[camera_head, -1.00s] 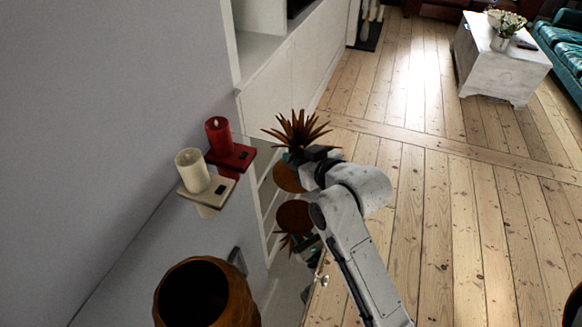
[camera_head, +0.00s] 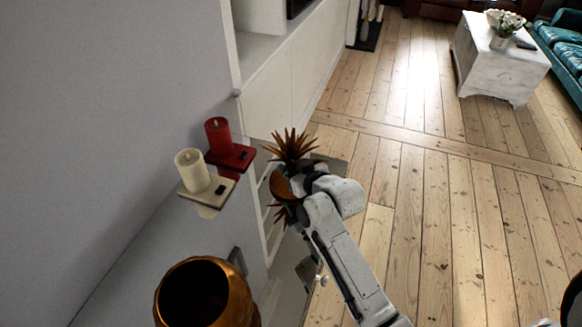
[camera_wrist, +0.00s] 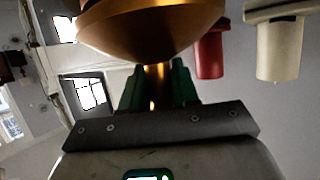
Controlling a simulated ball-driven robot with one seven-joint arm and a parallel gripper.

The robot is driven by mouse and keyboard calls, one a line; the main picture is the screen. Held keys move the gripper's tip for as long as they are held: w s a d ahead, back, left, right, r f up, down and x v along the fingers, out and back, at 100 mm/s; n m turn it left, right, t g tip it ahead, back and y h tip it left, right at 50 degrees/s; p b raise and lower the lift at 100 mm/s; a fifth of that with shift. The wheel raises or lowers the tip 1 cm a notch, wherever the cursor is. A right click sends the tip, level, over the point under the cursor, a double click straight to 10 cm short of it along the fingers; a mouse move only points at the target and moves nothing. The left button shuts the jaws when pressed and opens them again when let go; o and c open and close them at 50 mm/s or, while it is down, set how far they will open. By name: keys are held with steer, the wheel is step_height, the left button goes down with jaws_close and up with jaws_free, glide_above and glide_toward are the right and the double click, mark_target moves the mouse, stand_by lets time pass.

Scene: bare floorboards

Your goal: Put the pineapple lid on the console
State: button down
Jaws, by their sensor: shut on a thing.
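The pineapple lid (camera_head: 281,187) has a round coppery base and a spiky brown leaf crown. In the wrist view, the lid's golden underside (camera_wrist: 150,30) fills the top and a narrow golden part sits between the green fingers of my gripper (camera_wrist: 157,88). The matching coppery pineapple pot (camera_head: 205,295) stands open at the near end of the console.
A red candle (camera_head: 217,133) and a cream candle (camera_head: 192,170) on small flat holders stand at the wall side, left of the lid. A white cabinet (camera_head: 270,105) is behind. Clear floorboards (camera_head: 440,200) lie to the right.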

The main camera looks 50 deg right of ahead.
steer(key=shift+f, duration=0.2)
steer(key=c, duration=0.8)
jaws_free()
steer(key=shift+c, duration=0.2)
steer(key=shift+r, duration=0.1)
steer(key=shift+r, duration=0.2)
steer(key=v, duration=1.2)
